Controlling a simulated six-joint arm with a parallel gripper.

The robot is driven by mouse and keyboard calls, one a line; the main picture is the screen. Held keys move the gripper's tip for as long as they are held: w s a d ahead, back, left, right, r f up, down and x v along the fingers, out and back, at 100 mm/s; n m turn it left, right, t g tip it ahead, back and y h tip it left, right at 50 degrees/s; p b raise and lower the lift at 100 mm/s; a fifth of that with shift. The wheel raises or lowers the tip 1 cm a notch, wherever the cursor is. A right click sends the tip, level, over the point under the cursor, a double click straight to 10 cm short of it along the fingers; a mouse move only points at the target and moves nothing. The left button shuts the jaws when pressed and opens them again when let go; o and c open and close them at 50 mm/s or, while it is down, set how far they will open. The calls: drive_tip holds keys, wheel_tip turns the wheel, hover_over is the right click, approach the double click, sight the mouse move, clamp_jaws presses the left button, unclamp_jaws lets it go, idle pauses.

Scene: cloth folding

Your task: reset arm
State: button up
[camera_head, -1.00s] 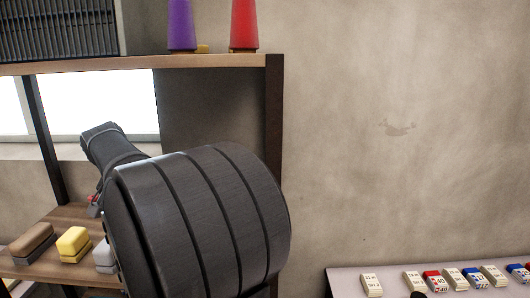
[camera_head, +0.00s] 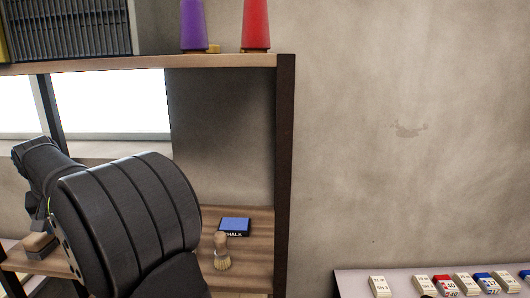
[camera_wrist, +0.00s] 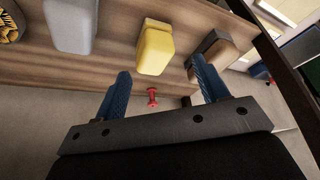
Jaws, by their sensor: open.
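My gripper (camera_wrist: 160,92) shows in the wrist view with its two blue fingers spread apart and nothing between them; it is open and empty. Beyond the fingertips is a wooden shelf (camera_wrist: 110,75) with a yellow block (camera_wrist: 155,48) on it. In the head view my arm is a large dark grey cylinder at the lower left, and the gripper itself cannot be made out there. No cloth shows in either view.
A grey block (camera_wrist: 70,25) and a brown brush-like block (camera_wrist: 212,55) flank the yellow one. A blue chalk box (camera_head: 235,227) and a small brush (camera_head: 221,252) stand on the shelf. Purple (camera_head: 193,25) and red (camera_head: 256,25) cones stand above. Several small boxes line a table (camera_head: 350,284) at right.

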drive_tip(key=s+a+f+m, duration=0.1)
drive_tip(key=s+f+m, duration=0.1)
drive_tip(key=s+f, duration=0.9)
drive_tip(key=shift+s+a+f+m+t+h, duration=0.15)
drive_tip(key=shift+s+f+m+t+h, duration=0.2)
drive_tip(key=shift+f, duration=1.55)
